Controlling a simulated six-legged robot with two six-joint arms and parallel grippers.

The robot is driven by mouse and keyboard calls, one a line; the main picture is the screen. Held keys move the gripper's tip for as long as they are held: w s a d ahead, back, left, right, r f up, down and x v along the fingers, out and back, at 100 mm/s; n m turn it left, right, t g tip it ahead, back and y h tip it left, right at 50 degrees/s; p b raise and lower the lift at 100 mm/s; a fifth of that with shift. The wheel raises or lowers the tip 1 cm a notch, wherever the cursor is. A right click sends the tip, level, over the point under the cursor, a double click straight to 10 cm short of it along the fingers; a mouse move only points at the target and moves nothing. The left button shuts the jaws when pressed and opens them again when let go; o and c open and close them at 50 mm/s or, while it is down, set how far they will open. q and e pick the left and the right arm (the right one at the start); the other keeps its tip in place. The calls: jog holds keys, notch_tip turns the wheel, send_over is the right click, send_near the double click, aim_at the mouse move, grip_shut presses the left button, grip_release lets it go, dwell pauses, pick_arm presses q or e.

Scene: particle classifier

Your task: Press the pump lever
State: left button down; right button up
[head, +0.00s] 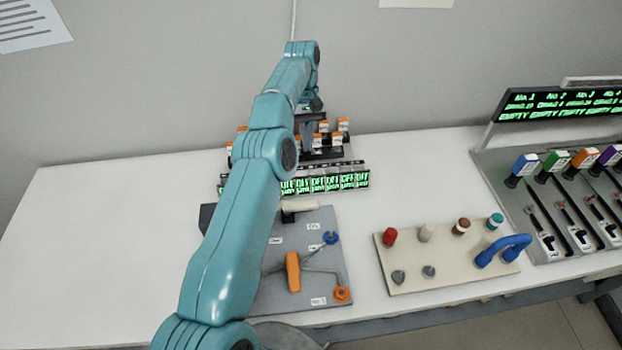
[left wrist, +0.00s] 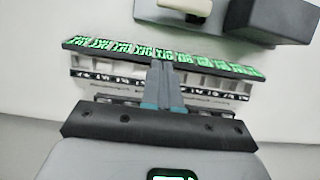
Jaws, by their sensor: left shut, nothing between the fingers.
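A grey pump panel (head: 335,262) lies on the white table in the head view. A cream lever handle (head: 301,205) sits at its far edge; I take it to be the pump lever. In the left wrist view the cream handle (left wrist: 188,6) shows at the top edge, partly cut off, next to a dark box (left wrist: 268,22). My left gripper (left wrist: 164,64) is shut and empty, in front of a row of green displays and apart from the handle. In the head view my left arm reaches over the panel, hiding its left part. My right gripper is in neither view.
Behind the panel stands a green display strip (head: 325,184) with several orange-and-white items. To the right are a cream board (head: 440,270) with knobs and a blue handle (head: 503,250), then a grey lever console (head: 510,195). The table's left side is clear.

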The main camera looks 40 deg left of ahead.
aim_at(301, 207)
pick_arm(q)
jog(key=s+d+f, duration=0.5)
jog(key=d+f, duration=0.1)
jog(key=f, duration=0.2)
jog(key=shift+f, duration=0.4)
dwell(0.5)
jog(key=shift+s+d+r, duration=0.1)
